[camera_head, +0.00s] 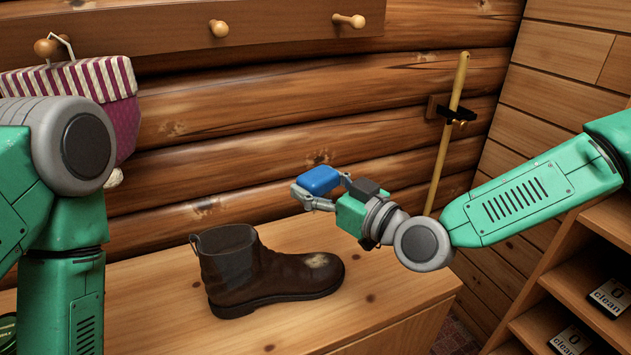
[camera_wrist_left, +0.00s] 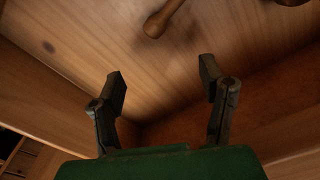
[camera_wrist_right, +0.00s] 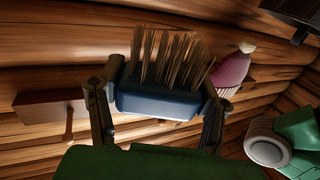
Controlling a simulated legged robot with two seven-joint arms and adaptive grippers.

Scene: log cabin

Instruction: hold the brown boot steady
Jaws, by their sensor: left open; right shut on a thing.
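The brown boot (camera_head: 262,277) stands upright on the wooden bench in the head view, toe to the right. Its toe has a pale, dusty patch. My right gripper (camera_head: 325,190) is shut on a blue brush (camera_head: 319,180), above and to the right of the boot and apart from it. In the right wrist view the brush (camera_wrist_right: 155,101) shows its long tan bristles between my fingers. My left gripper (camera_wrist_left: 165,80) is open and empty in its wrist view, facing wooden boards. The boot is not in that view, and this gripper is outside the head view.
The bench (camera_head: 375,305) is clear right of the boot. A peg rail (camera_head: 285,22) runs along the log wall, with a striped purple-and-white item (camera_head: 120,95) hanging left. A wooden pole (camera_head: 447,130) stands in the corner. Shelves (camera_head: 560,285) with "clean" labels are at right.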

